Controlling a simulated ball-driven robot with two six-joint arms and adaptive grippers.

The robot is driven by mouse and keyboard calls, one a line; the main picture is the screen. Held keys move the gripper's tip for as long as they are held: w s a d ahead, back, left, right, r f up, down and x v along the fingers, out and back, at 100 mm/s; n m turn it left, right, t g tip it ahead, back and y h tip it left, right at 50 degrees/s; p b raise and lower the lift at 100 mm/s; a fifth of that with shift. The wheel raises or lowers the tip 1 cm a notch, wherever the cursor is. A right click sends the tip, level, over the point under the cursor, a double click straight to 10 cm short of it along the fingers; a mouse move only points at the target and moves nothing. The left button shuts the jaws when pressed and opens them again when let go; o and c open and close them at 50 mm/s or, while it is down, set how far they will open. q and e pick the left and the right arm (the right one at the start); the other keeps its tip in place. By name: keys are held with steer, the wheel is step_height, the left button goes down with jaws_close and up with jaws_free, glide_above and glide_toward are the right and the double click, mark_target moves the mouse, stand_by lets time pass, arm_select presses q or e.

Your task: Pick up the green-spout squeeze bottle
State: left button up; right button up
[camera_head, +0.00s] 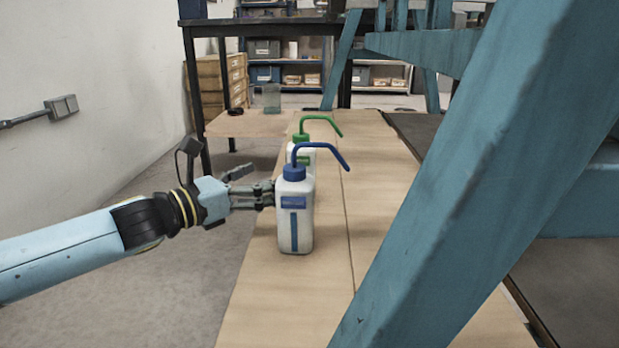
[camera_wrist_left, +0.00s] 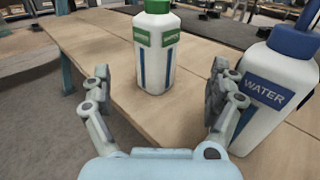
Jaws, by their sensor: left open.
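The green-spout squeeze bottle (camera_head: 308,155) stands upright on the wooden bench, behind the blue-spout bottle (camera_head: 295,215), which hides much of it in the head view. In the left wrist view the green-spout bottle (camera_wrist_left: 157,50) stands ahead, between the lines of the fingers and beyond their tips. My left gripper (camera_head: 262,191) is open and empty, just left of the blue-spout bottle. In the left wrist view the left gripper (camera_wrist_left: 160,85) has its fingers spread, and the blue-spout bottle (camera_wrist_left: 270,95) is close beside its right finger; I cannot tell whether they touch. My right gripper does not show.
The wooden bench (camera_head: 375,235) is clear right of the bottles. A large blue-green slanted beam (camera_head: 480,160) crosses the right side of the head view.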

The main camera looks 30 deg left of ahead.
arm_select(q)
steer(key=shift+b+x, duration=0.35)
steer(key=shift+x, duration=0.5)
steer(key=shift+w+d+r+p, duration=0.15)
steer(key=shift+w+p, duration=0.3)
steer(key=shift+w, duration=0.45)
steer(key=shift+w+d, duration=0.2)
steer(key=shift+w, duration=0.3)
steer(key=shift+f+p+x, duration=0.1)
steer(key=shift+p+x, duration=0.05)
steer(key=shift+x, duration=1.2)
steer(key=shift+f+p+x, duration=0.15)
steer(key=shift+x, duration=1.2)
steer(key=shift+a, duration=0.2)
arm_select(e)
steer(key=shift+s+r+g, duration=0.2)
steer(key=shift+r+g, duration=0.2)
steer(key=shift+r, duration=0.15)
arm_select(q)
steer(key=shift+c, duration=0.2)
steer(key=c, duration=0.9)
